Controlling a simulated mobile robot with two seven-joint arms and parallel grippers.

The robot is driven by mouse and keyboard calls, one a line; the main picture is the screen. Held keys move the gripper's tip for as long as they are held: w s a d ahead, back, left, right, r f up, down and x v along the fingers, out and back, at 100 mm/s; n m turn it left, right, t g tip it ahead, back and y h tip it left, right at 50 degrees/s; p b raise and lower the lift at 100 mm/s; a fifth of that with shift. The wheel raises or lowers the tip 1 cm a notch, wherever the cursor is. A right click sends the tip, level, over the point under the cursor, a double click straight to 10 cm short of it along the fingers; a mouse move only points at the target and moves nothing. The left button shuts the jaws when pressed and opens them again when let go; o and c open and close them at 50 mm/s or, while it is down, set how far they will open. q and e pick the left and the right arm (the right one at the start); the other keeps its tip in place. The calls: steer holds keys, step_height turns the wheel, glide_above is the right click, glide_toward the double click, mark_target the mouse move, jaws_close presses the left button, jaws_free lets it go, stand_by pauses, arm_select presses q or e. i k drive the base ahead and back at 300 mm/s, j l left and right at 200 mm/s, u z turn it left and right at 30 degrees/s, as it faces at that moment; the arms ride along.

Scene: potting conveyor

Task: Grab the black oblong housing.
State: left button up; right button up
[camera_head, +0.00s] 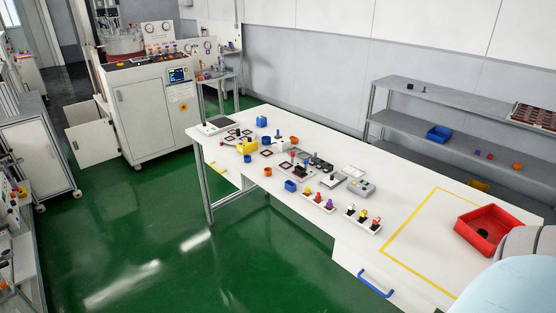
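Several small dark parts sit in the middle of the white table (330,221). One long black piece (320,164) lies flat among them. It may be the black oblong housing, but it is too small to be sure. Neither of my grippers is in view. Part of my own arm shows at the lower right corner, beside the red bin, and hides that corner of the table.
Yellow tape (413,212) marks a mostly bare area left of the red bin. Trays with coloured pieces (318,203) stand near the front edge. A blue bin (438,133) sits on the grey shelf behind. A white machine cabinet (150,115) stands at the back left; green floor is open.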

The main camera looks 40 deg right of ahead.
mark_target(300, 171)
steer(key=i+z, duration=0.35)
steer(key=i+j+z, duration=0.15)
steer(key=i+z, duration=0.2)
steer(key=i, duration=0.15)
steer(key=i+j+z, duration=0.5)
steer(key=i+z, duration=0.2)
steer(key=i+j+z, duration=0.2)
steer(key=z, duration=0.15)
steer(key=i+j+z, duration=0.45)
steer(key=j, duration=0.35)
steer(key=j+z, duration=0.2)
steer(key=j, duration=0.35)
steer(key=i, duration=0.05)
